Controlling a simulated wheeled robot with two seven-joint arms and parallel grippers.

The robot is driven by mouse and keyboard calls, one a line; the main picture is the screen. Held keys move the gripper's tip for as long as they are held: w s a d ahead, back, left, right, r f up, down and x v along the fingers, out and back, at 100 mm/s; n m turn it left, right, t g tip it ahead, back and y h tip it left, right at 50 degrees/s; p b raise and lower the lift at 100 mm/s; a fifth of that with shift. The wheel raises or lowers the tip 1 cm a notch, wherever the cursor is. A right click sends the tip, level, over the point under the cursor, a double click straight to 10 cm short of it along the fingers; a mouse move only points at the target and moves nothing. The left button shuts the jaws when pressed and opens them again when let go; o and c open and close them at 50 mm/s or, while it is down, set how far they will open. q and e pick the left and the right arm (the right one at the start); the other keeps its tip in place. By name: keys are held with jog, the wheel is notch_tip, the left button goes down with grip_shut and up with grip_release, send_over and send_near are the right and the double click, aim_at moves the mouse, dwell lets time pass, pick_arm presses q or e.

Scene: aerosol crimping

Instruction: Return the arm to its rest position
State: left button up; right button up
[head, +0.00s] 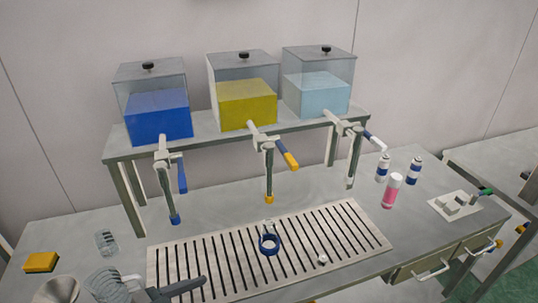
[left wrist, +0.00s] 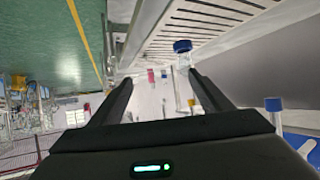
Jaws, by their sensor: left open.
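My left gripper (head: 182,287) is low in the head view, over the left front of the slotted drip tray (head: 376,238). In the left wrist view its two dark fingers (left wrist: 162,78) stand wide apart with nothing held between them. My left forearm comes in from the lower left and is cut off by the picture edge. My right arm and gripper are not in view.
A blue-ringed container (head: 268,244) stands on the tray, right of my left gripper. Above are tanks of blue (head: 158,116), yellow (head: 248,103) and pale blue (head: 318,93) liquid with hanging taps. A yellow sponge (head: 41,262), clear cup (head: 106,242) and pink bottle (head: 391,191) stand aside.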

pick_arm(q)
jog(key=s+a+f+n+g+y, duration=0.3)
jog(key=s+a+f+n+y, duration=0.15)
jog(key=s+f, duration=0.45)
jog(key=s+a+f+n+g+y, duration=0.3)
jog(key=s+a+f+y, duration=0.15)
jog(key=s+f, duration=0.4)
notch_tip(320, 180, down, 32)
jog(key=b, duration=0.5)
jog(key=s+a+f+g+b, duration=0.1)
jog(key=s+f+b, duration=0.1)
jog(key=s+f, duration=0.7)
jog(key=s+a+f+g+b, duration=0.1)
jog(key=s+a+f+b, duration=0.1)
jog(key=s+f, duration=0.8)
notch_tip(320, 180, down, 5)
jog(key=shift+a+m+b, duration=0.15)
jog(key=shift+m+b, duration=0.3)
jog(key=shift+b, duration=0.05)
